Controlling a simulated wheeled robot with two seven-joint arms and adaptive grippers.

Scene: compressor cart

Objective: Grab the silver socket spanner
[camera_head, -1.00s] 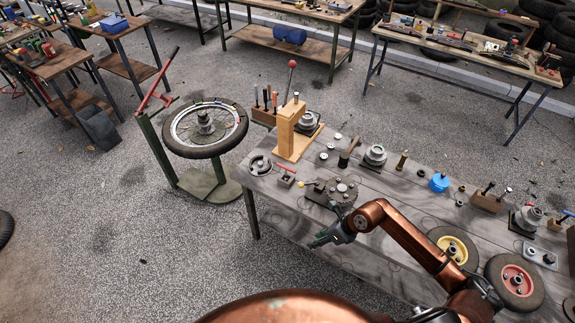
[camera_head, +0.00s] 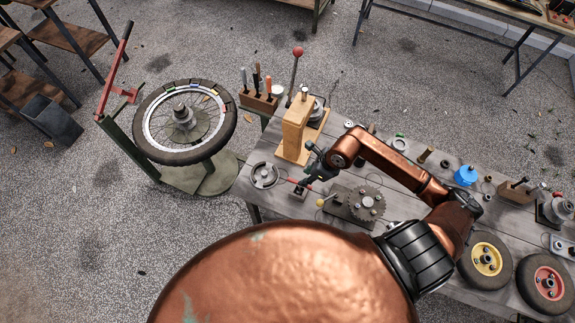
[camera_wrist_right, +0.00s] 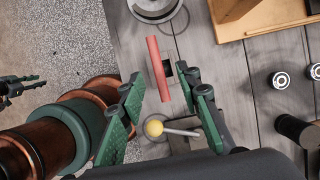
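My right gripper (camera_head: 308,172) is over the grey plank workbench (camera_head: 264,150), just left of the gear plate. In the right wrist view (camera_wrist_right: 164,84) its green fingers are open with nothing clamped. A red bar (camera_wrist_right: 158,66) on a small block with a dark square opening shows between and beyond the fingertips; contact cannot be told. A yellow ball (camera_wrist_right: 153,128) on a silver rod lies nearer. I cannot pick out the silver socket spanner with certainty. A dark green gripper part (camera_wrist_right: 14,86), apparently my left gripper, shows at the wrist view's left edge.
A wooden post stand (camera_head: 296,136) rises behind my gripper. The gear plate (camera_head: 357,204) lies to its right and a round metal piece (camera_head: 264,175) to its left. A wheel on a stand (camera_head: 184,122) is beside the bench. Two small wheels (camera_head: 486,259) (camera_head: 542,283) are at right.

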